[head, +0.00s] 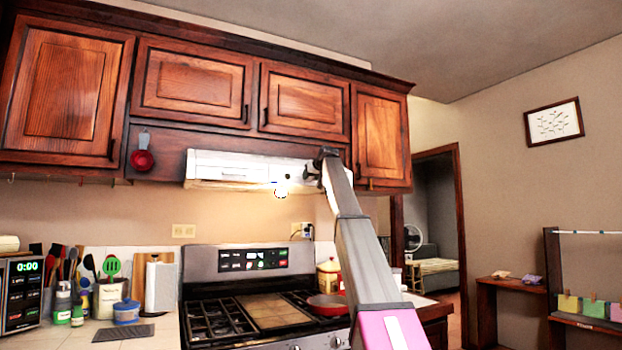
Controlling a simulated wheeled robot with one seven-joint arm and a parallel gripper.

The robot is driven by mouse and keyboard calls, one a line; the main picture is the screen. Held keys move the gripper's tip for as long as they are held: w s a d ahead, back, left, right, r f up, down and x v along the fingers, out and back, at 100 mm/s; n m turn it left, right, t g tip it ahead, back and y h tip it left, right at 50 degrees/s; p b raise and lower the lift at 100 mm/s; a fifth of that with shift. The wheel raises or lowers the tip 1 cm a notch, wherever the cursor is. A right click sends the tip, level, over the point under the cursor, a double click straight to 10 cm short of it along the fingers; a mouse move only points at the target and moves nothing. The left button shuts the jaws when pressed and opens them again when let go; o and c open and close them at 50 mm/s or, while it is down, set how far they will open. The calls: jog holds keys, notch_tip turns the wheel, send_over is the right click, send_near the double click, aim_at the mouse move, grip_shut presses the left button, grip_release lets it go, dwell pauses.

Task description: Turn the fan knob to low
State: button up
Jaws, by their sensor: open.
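The white range hood (225,168) hangs under the dark wood cabinets, above the stove. A small dark round spot (288,177) on the right part of its front looks like a knob; its setting is too small to read. My arm reaches up from the lower right, and my gripper (311,178) is at the hood's right end, just right of that spot. It looks open and empty, with its fingers small and partly hidden by the arm. I cannot tell whether it touches the hood. A small pale round shape (281,193) shows at the hood's lower edge.
Wooden cabinets (191,82) close off the space above the hood. The stove (250,308) below carries a red pan (327,304). A red measuring cup (142,160) hangs left of the hood.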

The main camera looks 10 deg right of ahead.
jog(key=shift+w+a+f, duration=0.1)
jog(key=shift+w, duration=0.1)
jog(key=c, duration=0.8)
jog(key=m+y, duration=0.2)
jog(key=m, duration=0.1)
jog(key=m+y, duration=0.2)
jog(key=m, duration=0.1)
jog(key=shift+m+g, duration=0.3)
jog(key=shift+y, duration=0.4)
jog(key=o, duration=0.8)
